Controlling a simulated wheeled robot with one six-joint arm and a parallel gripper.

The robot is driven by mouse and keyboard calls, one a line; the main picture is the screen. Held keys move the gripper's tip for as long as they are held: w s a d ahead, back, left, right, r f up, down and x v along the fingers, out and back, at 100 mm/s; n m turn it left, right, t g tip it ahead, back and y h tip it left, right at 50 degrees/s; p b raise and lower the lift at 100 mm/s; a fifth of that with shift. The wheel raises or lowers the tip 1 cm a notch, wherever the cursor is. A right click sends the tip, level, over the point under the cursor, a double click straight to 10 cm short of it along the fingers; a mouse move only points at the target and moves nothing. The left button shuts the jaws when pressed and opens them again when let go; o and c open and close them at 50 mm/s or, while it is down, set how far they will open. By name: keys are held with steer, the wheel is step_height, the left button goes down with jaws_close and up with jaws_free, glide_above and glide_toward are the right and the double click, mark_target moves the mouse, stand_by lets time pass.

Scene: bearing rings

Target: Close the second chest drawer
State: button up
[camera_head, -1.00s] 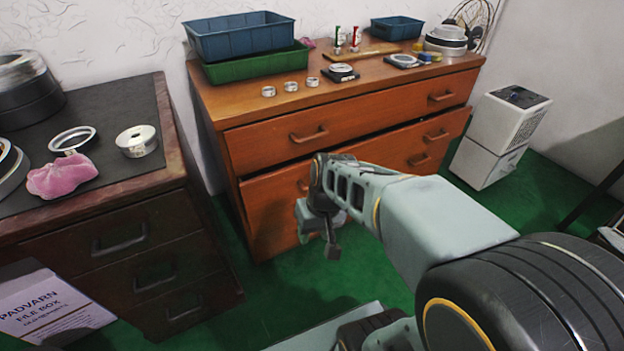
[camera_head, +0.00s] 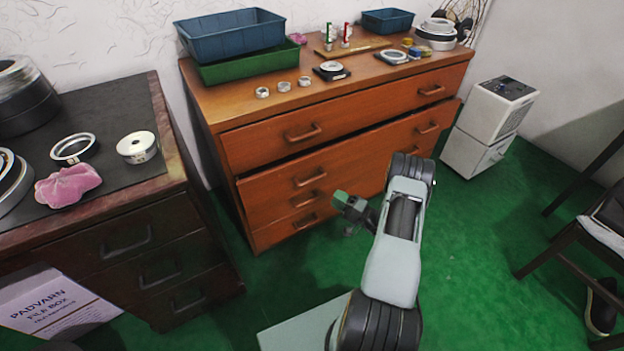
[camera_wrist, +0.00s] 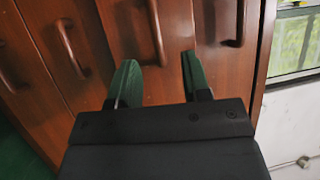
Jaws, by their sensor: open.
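The orange-brown wooden chest (camera_head: 236,121) stands by the wall. Its second drawer (camera_head: 370,150) sticks out a little, with a dark gap along its top edge under the top drawer (camera_head: 370,109). My gripper (camera_head: 345,212) is low in front of the chest, left of my forearm, apart from the drawer fronts in that view. In the wrist view my gripper (camera_wrist: 157,82) is open and empty, its two green fingers pointing at the drawer fronts. A drawer handle (camera_wrist: 156,35) shows just beyond the fingers, between them; contact cannot be told.
A dark desk (camera_head: 170,150) stands at the left, with a file box (camera_head: 50,303) below it. A white cabinet-like unit (camera_head: 490,120) stands right of the chest and a dark chair (camera_head: 580,235) at far right. Blue bins and rings sit on the chest.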

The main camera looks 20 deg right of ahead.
mark_target(312, 179)
steer(key=shift+m+t+h, duration=0.4)
steer(key=shift+t+h, duration=0.1)
steer(key=shift+h, duration=0.2)
steer(key=x, duration=0.4)
steer(key=b+x, duration=0.1)
steer(key=x, duration=0.3)
steer(key=f+x, duration=0.1)
steer(key=x, duration=0.3)
steer(key=shift+w+d+b, duration=0.2)
steer(key=shift+w+b, duration=0.2)
steer(key=shift+w, duration=0.05)
jaws_close()
